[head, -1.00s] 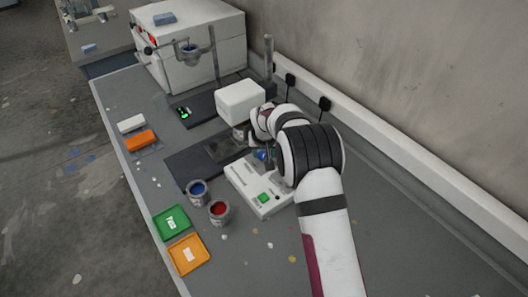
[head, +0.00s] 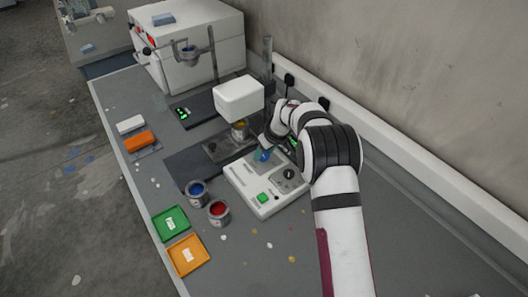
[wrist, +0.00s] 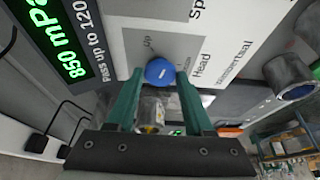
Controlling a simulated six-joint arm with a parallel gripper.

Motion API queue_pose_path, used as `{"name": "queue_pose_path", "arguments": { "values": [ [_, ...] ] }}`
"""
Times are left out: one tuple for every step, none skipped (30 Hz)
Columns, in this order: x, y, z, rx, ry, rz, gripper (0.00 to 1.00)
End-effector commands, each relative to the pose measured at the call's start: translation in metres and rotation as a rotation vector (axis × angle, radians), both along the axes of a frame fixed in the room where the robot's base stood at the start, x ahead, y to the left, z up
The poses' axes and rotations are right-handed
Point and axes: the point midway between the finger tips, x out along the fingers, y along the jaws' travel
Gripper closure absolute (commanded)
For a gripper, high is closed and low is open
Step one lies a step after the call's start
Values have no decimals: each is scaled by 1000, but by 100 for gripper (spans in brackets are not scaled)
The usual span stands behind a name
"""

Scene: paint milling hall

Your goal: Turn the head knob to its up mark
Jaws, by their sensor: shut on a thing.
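The head knob (wrist: 160,72) is a round blue knob on a grey panel patch in the wrist view, beside the printed word "Head". An "up" mark (wrist: 148,42) is printed close to it. A short white line shows on the knob, but I cannot tell exactly which mark it points at. My gripper (wrist: 160,80) has its green fingers on either side of the knob, shut on it. The white mixer head (head: 239,95) stands raised above a can (head: 240,130).
The control box (head: 248,192) has a green button (head: 262,198) and a dark dial (head: 289,174). A blue paint can (head: 197,189) and a red one (head: 218,209) stand close by. Green (head: 171,222) and orange (head: 188,254) trays lie in front. The wall is behind my arm.

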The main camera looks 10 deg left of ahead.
Motion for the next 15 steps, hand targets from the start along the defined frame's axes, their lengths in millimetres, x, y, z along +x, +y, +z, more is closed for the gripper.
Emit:
{"name": "queue_pose_path", "arguments": {
  "values": [
    [1, -2, 0, -1, 0, 38, 100],
    [1, -2, 0, 0, 1, 65, 100],
    [1, -2, 0, 0, 2, 103, 100],
    [1, -2, 0, 0, 1, 133, 100],
    [1, -2, 0, 0, 1, 162, 100],
    [2, -2, 0, 0, 1, 199, 100],
    [2, -2, 0, 0, 1, 228, 100],
    [2, -3, -1, 0, 1, 257, 100],
    [3, -3, 0, 0, 0, 295, 100],
    [3, -3, 0, 0, 1, 322, 100],
    [3, -3, -1, 0, 1, 350, 100],
    [3, -3, -1, -1, 0, 387, 100],
    [4, -3, -1, -1, 0, 413, 100],
    [4, -3, -1, -1, -1, 439, 100],
    [4, -3, -1, -1, 1, 471, 100]
  ]
}}
